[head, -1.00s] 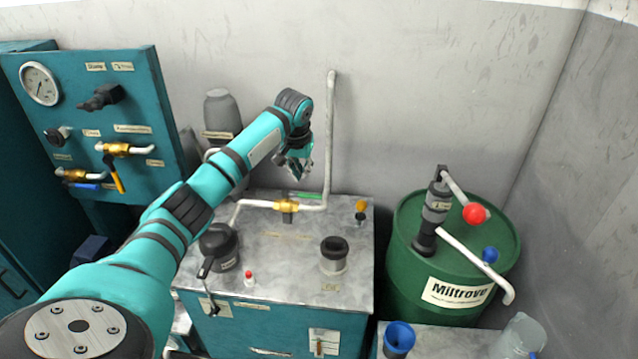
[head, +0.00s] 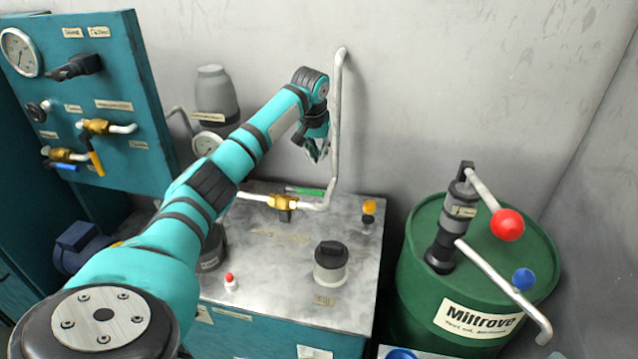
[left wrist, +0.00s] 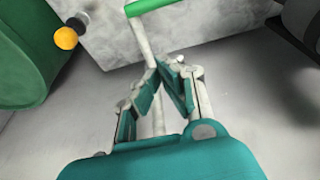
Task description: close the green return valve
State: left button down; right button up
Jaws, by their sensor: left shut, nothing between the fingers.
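The green valve handle (head: 304,191) is a thin green bar behind the brass valve body (head: 283,202), on the white pipe (head: 250,197) over the grey tank top. In the left wrist view the green handle (left wrist: 148,6) shows at the top edge, beyond the fingertips. My left gripper (head: 318,155) is above and behind the handle, near the upright pipe, apart from the handle. In the left wrist view its fingers (left wrist: 165,65) come together at the tips with nothing between them. My right gripper is not in view.
The upright pipe (head: 337,120) rises beside my left gripper. A yellow-knobbed fitting (head: 369,207), a black-capped filler (head: 331,262) and a small red-topped item (head: 230,281) stand on the tank top (head: 285,285). A green drum (head: 425,290) with a pump stands at right.

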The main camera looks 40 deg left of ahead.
aim_at(302, 192)
pick_arm(q)
notch_tip(302, 192, down, 8)
jog(key=s+p, duration=0.1)
jog(key=p, duration=0.3)
jog(key=shift+d+f+p, duration=0.2)
jog(key=shift+f+p, duration=0.05)
jog(key=shift+p, duration=0.15)
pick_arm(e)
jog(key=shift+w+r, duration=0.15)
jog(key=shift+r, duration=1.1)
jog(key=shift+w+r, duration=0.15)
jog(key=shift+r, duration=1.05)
pick_arm(q)
jog(key=shift+f, duration=0.1)
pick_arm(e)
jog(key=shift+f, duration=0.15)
